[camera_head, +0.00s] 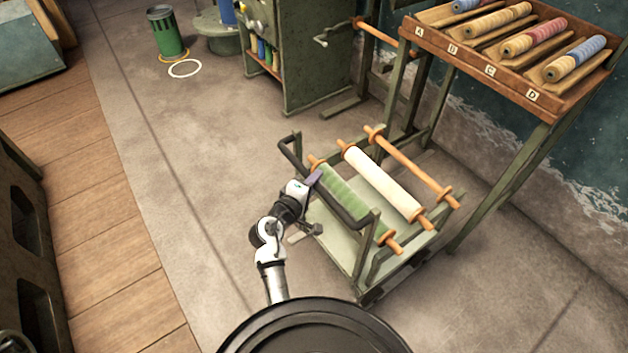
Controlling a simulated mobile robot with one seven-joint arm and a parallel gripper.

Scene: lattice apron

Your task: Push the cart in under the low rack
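The cart (345,245) is a low pale-green frame on the floor at the middle right. It carries a green roll (345,196), a cream roll (383,183) and a bare wooden roller (408,165), laid side by side. Its dark handle bar (328,188) runs along the left side. My gripper (314,180) is at the handle bar, near its middle; I cannot tell whether it touches or grips it. The low rack (460,62) stands beyond the cart at upper right, with a sloped wooden top marked A to D on green legs. The cart's far end is near the rack's legs.
A green cabinet (300,60) with a crank stands behind the cart. A green bin (165,32) and a white ring (184,68) are at upper left. Dark benches line the left edge. The concrete floor left of the cart is clear. A wall (590,140) stands behind the rack.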

